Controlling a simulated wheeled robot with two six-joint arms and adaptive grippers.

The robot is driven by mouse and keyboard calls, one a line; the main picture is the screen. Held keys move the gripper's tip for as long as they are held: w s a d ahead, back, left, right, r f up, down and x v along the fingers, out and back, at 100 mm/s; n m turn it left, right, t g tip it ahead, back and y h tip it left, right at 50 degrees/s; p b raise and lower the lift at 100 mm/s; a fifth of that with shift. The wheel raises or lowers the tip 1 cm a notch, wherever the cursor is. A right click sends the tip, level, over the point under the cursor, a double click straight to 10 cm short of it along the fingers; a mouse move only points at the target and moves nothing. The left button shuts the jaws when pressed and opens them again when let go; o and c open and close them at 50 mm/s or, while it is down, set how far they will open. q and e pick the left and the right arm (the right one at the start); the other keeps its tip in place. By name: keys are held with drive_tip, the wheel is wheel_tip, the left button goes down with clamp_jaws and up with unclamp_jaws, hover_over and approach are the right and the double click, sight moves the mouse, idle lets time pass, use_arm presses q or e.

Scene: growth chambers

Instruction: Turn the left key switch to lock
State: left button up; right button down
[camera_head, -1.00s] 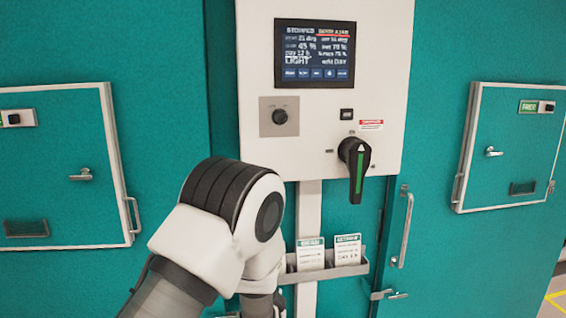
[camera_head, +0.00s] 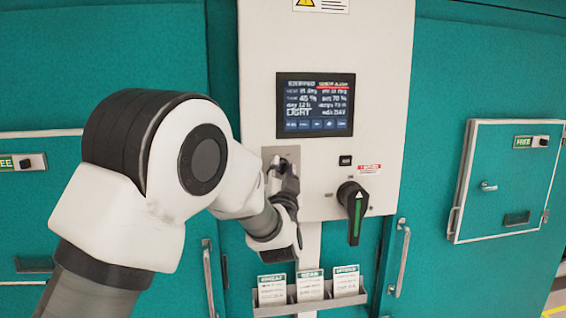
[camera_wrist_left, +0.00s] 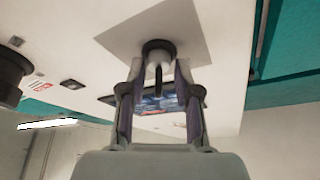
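A key switch with a black round body sits on a square grey plate (camera_head: 268,154) on the left of the white control panel. In the left wrist view the black switch (camera_wrist_left: 158,50) has a thin dark piece standing out from it. My left gripper (camera_head: 284,174) is at this switch in the head view and partly covers it. In the left wrist view its fingers (camera_wrist_left: 159,76) are apart, one on each side of the switch, with a visible gap. A smaller black knob (camera_head: 38,162) sits beside a green FREE label on the left door. My right gripper is not in view.
A screen (camera_head: 315,104) is above the switch, and a black rotary handle (camera_head: 353,200) with a green stripe is to its right. Below, a grey holder (camera_head: 284,309) carries several cards. A right door (camera_head: 506,190) has its own FREE label.

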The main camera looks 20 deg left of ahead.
use_arm(q)
drive_tip(key=shift+d, duration=0.1)
clamp_jaws()
drive_tip(key=shift+f+n+b, duration=0.15)
drive_tip(key=shift+n+b, duration=0.35)
drive_tip(key=shift+b, duration=0.3)
drive_tip(key=n+y+b, duration=0.2)
drive_tip(key=n+b, duration=0.1)
drive_tip(key=n+g+y+b, duration=0.1)
drive_tip(key=n+y+b, duration=0.1)
drive_tip(key=n+b, duration=0.2)
drive_tip(key=shift+f+n+b, duration=0.15)
drive_tip(key=shift+n+b, duration=0.15)
drive_tip(key=n+g+y+b, duration=0.1)
drive_tip(key=n, duration=0.1)
drive_tip(key=n+b, duration=0.1)
drive_tip(key=n, duration=0.1)
drive_tip(key=shift+d+g+y, duration=0.1)
drive_tip(key=shift+g+y, duration=0.3)
drive_tip(key=shift+r+n+g+y+b, duration=0.15)
drive_tip(key=shift+n+g+y+b, duration=0.35)
drive_tip(key=shift+n, duration=0.75)
drive_tip(key=shift+r+n+g+y+b, duration=0.25)
drive_tip(key=shift+n+g, duration=0.35)
drive_tip(key=shift+n, duration=0.65)
